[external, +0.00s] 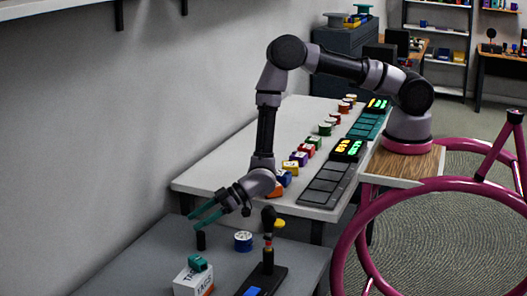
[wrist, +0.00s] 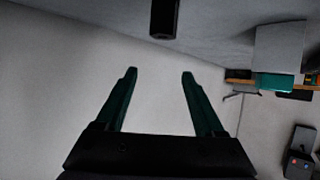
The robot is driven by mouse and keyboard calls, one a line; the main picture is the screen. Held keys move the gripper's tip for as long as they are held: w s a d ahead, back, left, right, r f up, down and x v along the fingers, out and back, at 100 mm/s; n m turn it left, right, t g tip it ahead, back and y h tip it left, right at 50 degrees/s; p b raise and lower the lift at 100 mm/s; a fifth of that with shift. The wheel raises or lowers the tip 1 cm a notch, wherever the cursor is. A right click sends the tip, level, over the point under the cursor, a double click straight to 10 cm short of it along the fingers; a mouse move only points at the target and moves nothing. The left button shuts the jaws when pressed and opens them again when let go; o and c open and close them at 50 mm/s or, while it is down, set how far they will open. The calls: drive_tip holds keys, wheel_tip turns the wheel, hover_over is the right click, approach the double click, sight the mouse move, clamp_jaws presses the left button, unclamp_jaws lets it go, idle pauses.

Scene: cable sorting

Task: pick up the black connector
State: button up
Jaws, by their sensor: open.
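A small black upright piece, which looks like the black connector (external: 200,241), stands on the grey table just below my fingertips in the external view. In the wrist view the black connector (wrist: 164,18) is at the top edge, partly cut off, beyond the fingertips and roughly in line with the gap between them. My gripper (external: 193,222) has two teal fingers, spread apart. In the wrist view my gripper (wrist: 159,74) is open with nothing between the fingers.
A white box labelled TAGS (external: 193,281) with a teal block (external: 198,263) on top stands in front. A blue-and-white spool (external: 243,241) and a black stand (external: 267,262) with a yellow part are to the right. A white table (external: 215,172) with spools and trays lies behind.

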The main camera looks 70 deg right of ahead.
sight(201, 233)
wheel_tip(201, 233, down, 6)
drive_tip(key=shift+d+r, duration=0.1)
drive_tip(key=shift+x, duration=1.2)
drive_tip(key=shift+w+a+f, duration=0.2)
drive_tip(key=shift+w+a, duration=0.05)
clamp_jaws()
